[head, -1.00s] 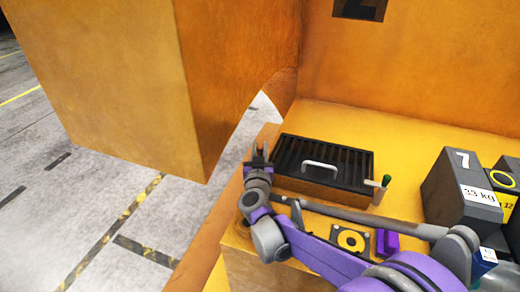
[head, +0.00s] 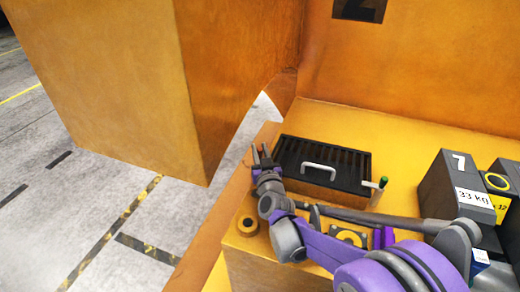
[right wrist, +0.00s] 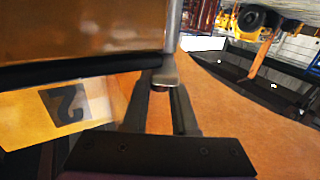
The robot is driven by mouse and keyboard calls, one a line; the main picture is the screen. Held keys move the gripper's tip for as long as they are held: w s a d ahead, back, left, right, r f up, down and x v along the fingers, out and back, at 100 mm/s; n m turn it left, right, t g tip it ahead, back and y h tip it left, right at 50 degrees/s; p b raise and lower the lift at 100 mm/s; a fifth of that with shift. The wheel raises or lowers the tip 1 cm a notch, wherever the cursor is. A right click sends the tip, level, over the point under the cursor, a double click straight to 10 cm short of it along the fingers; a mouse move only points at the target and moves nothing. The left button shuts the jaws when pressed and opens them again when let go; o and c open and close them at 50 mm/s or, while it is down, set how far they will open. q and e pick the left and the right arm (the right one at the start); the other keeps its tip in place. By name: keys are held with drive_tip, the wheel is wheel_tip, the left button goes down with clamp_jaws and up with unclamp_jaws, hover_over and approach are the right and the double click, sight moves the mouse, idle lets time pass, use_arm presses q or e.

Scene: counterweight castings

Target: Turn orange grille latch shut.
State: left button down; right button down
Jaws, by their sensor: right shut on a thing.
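A low box with a black slatted grille lid (head: 345,160) and a pale handle (head: 319,167) sits on the yellow ledge. At its right end is a pale latch with a green knob (head: 383,182). My right gripper (head: 262,152) is at the box's left end, with a small red-orange spot (head: 260,148) by its fingertips, probably the orange latch's knob. In the right wrist view the jaws (right wrist: 164,88) are shut on a grey metal piece (right wrist: 166,74), apparently the latch; its turn angle is unclear. My left gripper is out of view.
Dark weight blocks (head: 452,188) stand at the right. An orange wall (head: 410,75) rises behind.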

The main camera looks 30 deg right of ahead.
idle(0.3)
drive_tip(key=c, duration=0.7)
unclamp_jaws()
